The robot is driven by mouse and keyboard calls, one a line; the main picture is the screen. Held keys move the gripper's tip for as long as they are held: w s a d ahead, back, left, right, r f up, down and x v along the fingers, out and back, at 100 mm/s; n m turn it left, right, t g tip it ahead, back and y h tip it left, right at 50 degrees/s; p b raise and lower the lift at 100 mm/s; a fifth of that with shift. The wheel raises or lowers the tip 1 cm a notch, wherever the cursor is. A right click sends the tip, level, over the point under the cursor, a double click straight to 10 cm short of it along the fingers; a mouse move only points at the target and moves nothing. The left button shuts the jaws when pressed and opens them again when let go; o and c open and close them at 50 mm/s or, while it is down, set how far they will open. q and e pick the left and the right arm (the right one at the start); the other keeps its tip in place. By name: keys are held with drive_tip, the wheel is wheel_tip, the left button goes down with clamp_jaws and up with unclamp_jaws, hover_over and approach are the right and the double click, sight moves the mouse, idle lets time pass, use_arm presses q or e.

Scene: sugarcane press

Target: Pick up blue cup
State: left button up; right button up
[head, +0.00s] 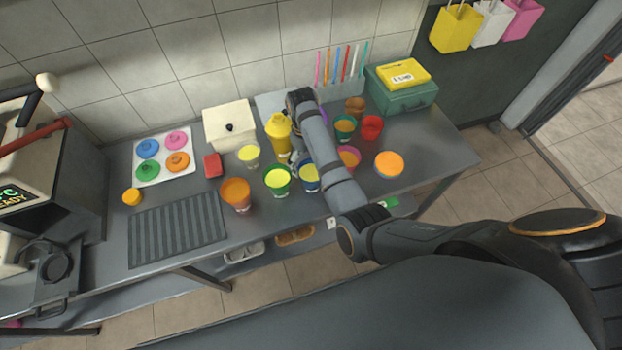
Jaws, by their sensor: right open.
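The blue cup (309,184), with yellow contents, stands upright on the grey metal table, partly covered by my right arm. My right gripper (296,164) is open and points down just behind and to the left of the blue cup; its fingers are small and partly hidden by the arm. I cannot tell whether it touches the cup. My left gripper is not in view.
A green cup (277,181) stands close left of the blue cup, and an orange cup (236,194) farther left. A yellow shaker (279,135) stands behind. A pink cup (349,158) is to the right. The ribbed mat (177,228) is empty.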

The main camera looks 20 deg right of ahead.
sight(311, 169)
drive_tip(key=f, duration=0.3)
drive_tip(key=shift+s+d, duration=0.15)
drive_tip(key=shift+s, duration=0.15)
drive_tip(key=shift+f, duration=0.45)
drive_tip(key=f, duration=0.1)
drive_tip(key=f+p, duration=0.1)
drive_tip(key=f, duration=0.2)
drive_tip(key=shift+s+f+p, duration=0.15)
drive_tip(key=shift+s+p, duration=0.15)
drive_tip(key=shift+p, duration=0.05)
drive_tip(key=shift+f, duration=0.45)
drive_tip(key=shift+s, duration=0.1)
drive_tip(key=c, duration=1.6)
